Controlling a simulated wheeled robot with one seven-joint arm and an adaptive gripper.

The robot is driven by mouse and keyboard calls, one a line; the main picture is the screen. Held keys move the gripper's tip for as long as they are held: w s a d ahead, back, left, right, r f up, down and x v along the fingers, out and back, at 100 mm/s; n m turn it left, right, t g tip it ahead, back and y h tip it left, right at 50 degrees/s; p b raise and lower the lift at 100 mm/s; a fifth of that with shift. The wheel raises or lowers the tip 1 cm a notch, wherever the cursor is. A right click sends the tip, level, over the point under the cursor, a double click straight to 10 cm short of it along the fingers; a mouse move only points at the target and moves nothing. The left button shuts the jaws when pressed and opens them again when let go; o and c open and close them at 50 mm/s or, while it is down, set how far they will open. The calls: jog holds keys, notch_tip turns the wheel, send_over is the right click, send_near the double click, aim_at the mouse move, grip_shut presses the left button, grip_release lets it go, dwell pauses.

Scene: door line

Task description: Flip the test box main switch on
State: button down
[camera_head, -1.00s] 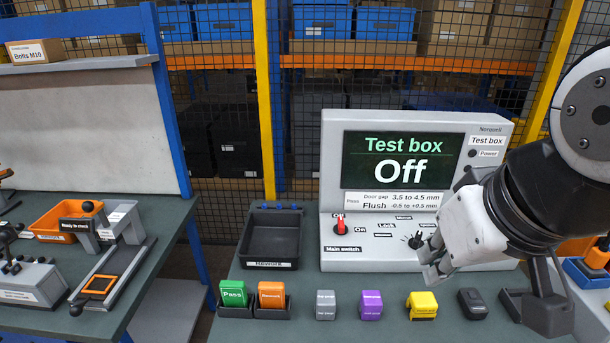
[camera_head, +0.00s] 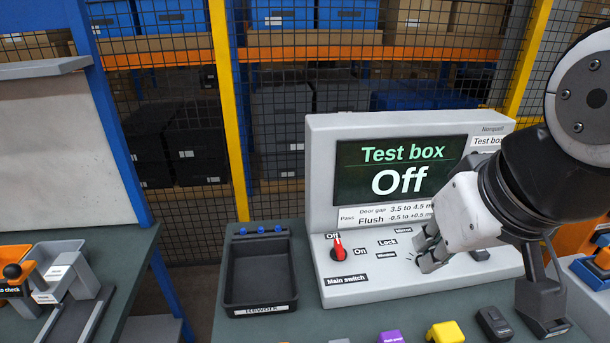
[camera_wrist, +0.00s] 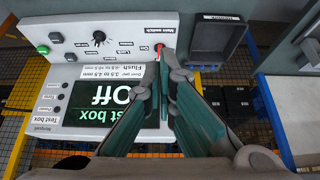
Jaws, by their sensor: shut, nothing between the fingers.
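The test box (camera_head: 318,160) stands on the bench, and its screen (camera_head: 400,170) reads "Off". The red main switch (camera_head: 338,248) is at the left of its sloped panel, pointing up toward the "Off" label; "On" is to its right. My gripper (camera_head: 428,252) is shut and empty over the panel, right of the switch in the head view. In the wrist view, which is upside down, the fingertips (camera_wrist: 172,62) appear close to the red switch (camera_wrist: 160,47) and partly cover it. I cannot tell whether they touch.
An empty dark rework tray (camera_head: 260,272) is left of the box. Purple (camera_head: 391,337), yellow (camera_head: 446,333) and black (camera_head: 494,322) blocks are in front.

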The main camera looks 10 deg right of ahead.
jog(key=w+d+f+m+g+y+b, duration=0.25)
jog(key=w+f+m, duration=0.25)
jog(key=w, duration=0.5)
jog(key=w+d+f+m+g+y+b, duration=0.25)
jog(key=w+f+m+b, duration=0.2)
jog(key=w, duration=0.65)
jog(key=w+d+f+m+y+b, duration=0.2)
jog(key=w+d+f+m, duration=0.2)
jog(key=f, duration=0.5)
jog(key=w+d+f+m+y+b, duration=0.2)
jog(key=w+d+f+m, duration=0.2)
jog(key=w+d+f, duration=0.3)
notch_tip(320, 180, down, 3)
jog(key=shift+w+f+g, duration=0.1)
jog(key=shift+w+g, duration=0.2)
jog(key=shift+w, duration=0.75)
jog(key=shift+a+m, duration=0.1)
jog(key=shift+m, duration=0.15)
